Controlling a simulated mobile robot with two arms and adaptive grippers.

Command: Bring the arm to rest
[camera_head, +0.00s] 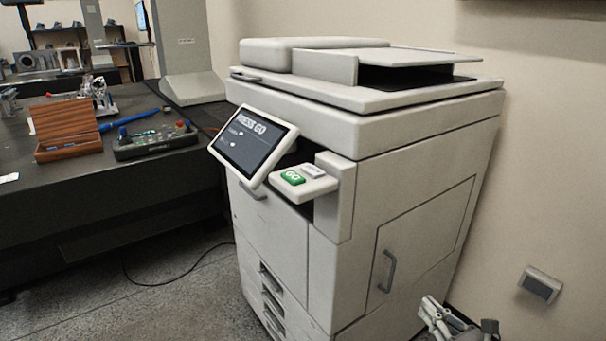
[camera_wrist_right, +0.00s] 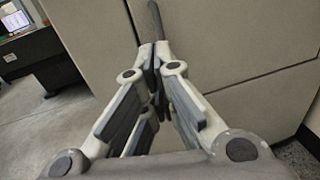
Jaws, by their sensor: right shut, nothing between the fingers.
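My right gripper (camera_head: 437,308) shows at the bottom right of the head view, low in front of the copier's side and cut off by the picture's lower edge. In the right wrist view the right gripper (camera_wrist_right: 157,65) is shut, its fingertips together with nothing between them. The copier's beige side panel fills the background behind the fingertips; I cannot tell whether they touch it. My left gripper is in neither view.
A large copier (camera_head: 370,120) stands against the wall, with a tilted screen (camera_head: 252,143) and a green GO button (camera_head: 293,178). At left a dark table (camera_head: 110,190) bears a wooden box (camera_head: 68,128) and a control panel (camera_head: 155,141). A cable (camera_head: 165,283) lies on the grey floor.

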